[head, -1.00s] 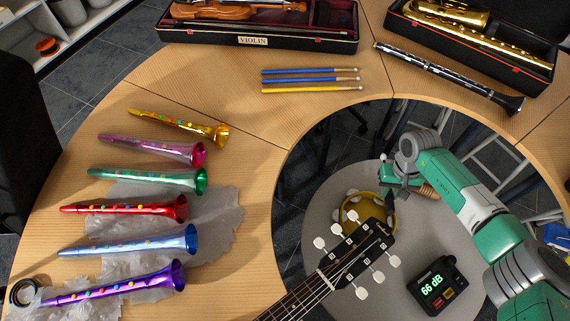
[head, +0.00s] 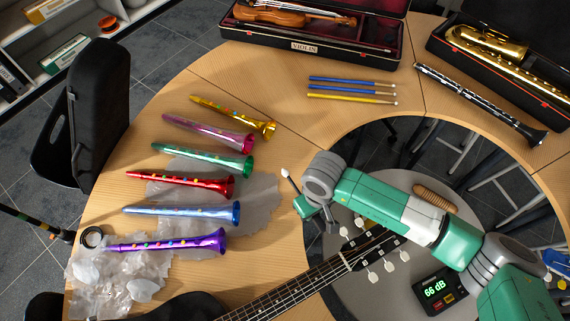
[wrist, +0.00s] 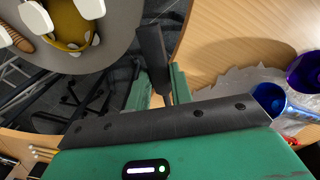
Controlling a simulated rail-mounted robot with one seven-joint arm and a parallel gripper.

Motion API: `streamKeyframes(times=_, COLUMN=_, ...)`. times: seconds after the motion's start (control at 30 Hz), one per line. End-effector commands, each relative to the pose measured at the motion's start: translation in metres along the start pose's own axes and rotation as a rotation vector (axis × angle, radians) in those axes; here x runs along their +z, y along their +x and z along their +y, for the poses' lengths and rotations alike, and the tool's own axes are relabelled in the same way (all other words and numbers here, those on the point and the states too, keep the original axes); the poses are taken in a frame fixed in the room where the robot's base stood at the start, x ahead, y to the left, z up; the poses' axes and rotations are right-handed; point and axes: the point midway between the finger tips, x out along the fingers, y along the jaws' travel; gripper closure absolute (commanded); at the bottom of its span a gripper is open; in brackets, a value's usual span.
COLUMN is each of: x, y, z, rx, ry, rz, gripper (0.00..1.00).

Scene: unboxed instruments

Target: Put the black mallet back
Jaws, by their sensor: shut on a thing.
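The black mallet has a dark handle (wrist: 151,52) that stands out from between the fingers of my gripper (wrist: 160,88) in the wrist view. In the head view its pale tip (head: 285,173) and a short dark length show just beyond my gripper (head: 302,206). My gripper is shut on the mallet near the inner edge of the curved table, right of the coloured horns. Two blue mallets (head: 350,84) and a yellow mallet (head: 352,97) lie side by side on the table at the back.
Several coloured horns, including a red one (head: 185,182), lie left of my gripper, some over crumpled plastic (head: 262,195). A guitar neck (head: 310,280) crosses below. An open violin case (head: 300,45) and a clarinet (head: 480,100) are behind. Bare table lies between the horns and mallets.

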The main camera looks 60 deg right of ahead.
Motion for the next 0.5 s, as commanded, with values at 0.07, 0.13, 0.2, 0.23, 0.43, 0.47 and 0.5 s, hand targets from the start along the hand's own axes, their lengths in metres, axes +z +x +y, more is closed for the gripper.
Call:
streamKeyframes(times=0.07, x=-0.017, y=0.005, z=0.003, rx=-0.002, ry=0.001, rz=0.0, gripper=1.0)
streamKeyframes(times=0.13, x=-0.038, y=0.008, z=0.009, rx=-0.001, ry=0.001, rz=-0.001, gripper=1.0)
streamKeyframes(times=0.2, x=-0.06, y=0.011, z=0.016, rx=0.0, ry=0.0, rz=-0.002, gripper=1.0)
streamKeyframes(times=0.23, x=-0.069, y=0.011, z=0.019, rx=0.0, ry=0.0, rz=-0.002, gripper=1.0)
streamKeyframes(times=0.43, x=-0.123, y=0.016, z=0.036, rx=0.0, ry=0.0, rz=-0.002, gripper=1.0)
streamKeyframes(times=0.47, x=-0.129, y=0.016, z=0.037, rx=0.0, ry=0.001, rz=-0.001, gripper=1.0)
streamKeyframes(times=0.5, x=-0.135, y=0.016, z=0.04, rx=0.001, ry=0.0, rz=-0.001, gripper=1.0)
